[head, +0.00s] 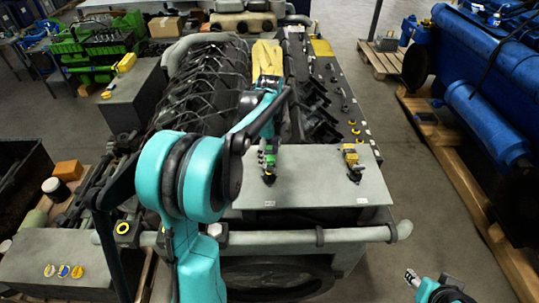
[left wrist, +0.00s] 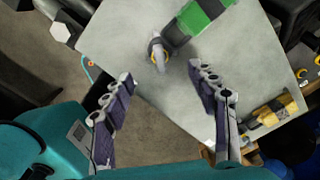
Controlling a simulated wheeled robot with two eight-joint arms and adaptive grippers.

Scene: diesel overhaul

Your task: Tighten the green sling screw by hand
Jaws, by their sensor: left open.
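The green sling screw (head: 268,158) stands on the grey plate (head: 310,185), left of its middle. In the left wrist view its green body (left wrist: 203,16) is at the top, cut off by the frame edge, with a grey hook-like end and a yellow ring below it. My left gripper (head: 268,82) shows small in the head view, above the plate in the picture. In the left wrist view its fingers (left wrist: 168,82) are spread and empty, with the green part beyond the tips and apart from them. My right gripper (head: 411,278) is low at the right, too small to read.
A similar yellow fitting (head: 352,162) stands on the plate to the right and shows in the left wrist view (left wrist: 272,115). A grey rail (head: 320,237) runs along the front. The engine lies behind the plate. A blue engine (head: 485,90) stands right, with clear floor between.

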